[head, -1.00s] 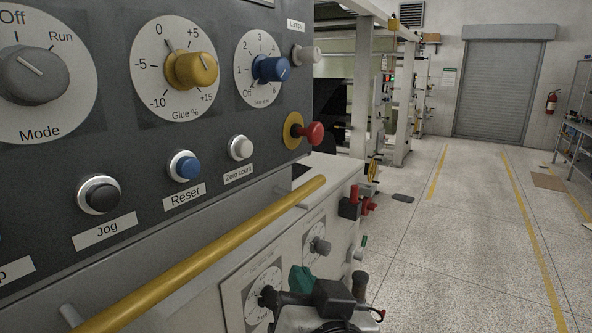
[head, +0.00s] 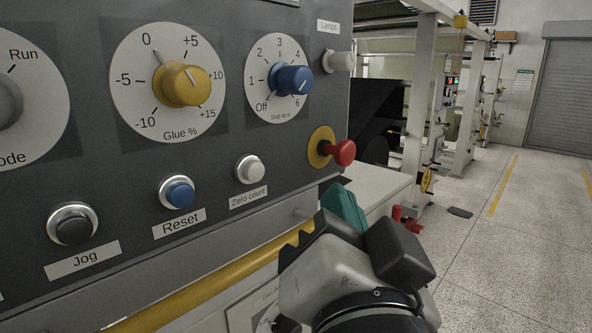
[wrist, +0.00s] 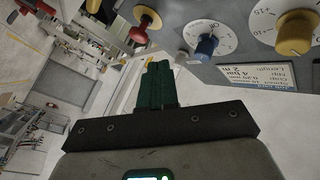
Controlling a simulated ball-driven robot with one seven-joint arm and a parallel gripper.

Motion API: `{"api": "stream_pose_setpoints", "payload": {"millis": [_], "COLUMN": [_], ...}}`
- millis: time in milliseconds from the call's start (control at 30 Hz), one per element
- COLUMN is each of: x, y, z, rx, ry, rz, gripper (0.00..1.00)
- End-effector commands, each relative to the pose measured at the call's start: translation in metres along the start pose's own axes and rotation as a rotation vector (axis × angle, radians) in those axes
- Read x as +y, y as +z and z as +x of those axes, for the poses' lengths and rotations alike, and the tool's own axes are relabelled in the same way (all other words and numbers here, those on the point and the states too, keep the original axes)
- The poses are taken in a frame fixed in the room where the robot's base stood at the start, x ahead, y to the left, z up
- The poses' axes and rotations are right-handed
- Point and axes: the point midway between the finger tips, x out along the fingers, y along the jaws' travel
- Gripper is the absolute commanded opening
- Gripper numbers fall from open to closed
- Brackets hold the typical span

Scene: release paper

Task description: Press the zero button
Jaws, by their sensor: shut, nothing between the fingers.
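The zero button is the white push button (head: 250,168) in a silver ring, above a label (head: 248,197) reading "Zero count", on the dark control panel in the head view. My gripper (head: 345,205) is in front of the panel, below and to the right of that button, apart from it. Its green fingers also show in the wrist view (wrist: 155,85), closed together with nothing between them. The zero button is not visible in the wrist view.
A blue Reset button (head: 178,192) and black Jog button (head: 73,225) sit left of the zero button. A red mushroom button (head: 343,153) is on its right, close above my fingers. Dials sit above. A yellow rail (head: 215,285) runs below.

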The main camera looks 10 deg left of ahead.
Motion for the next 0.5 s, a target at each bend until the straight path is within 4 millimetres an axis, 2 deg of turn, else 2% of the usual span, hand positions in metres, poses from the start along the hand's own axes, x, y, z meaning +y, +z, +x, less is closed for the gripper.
{"api": "stream_pose_setpoints", "payload": {"millis": [500], "x": [-0.031], "y": [0.032], "z": [0.042], "rx": [-0.003], "ry": [0.000], "rz": [0.000], "gripper": [0.00]}}
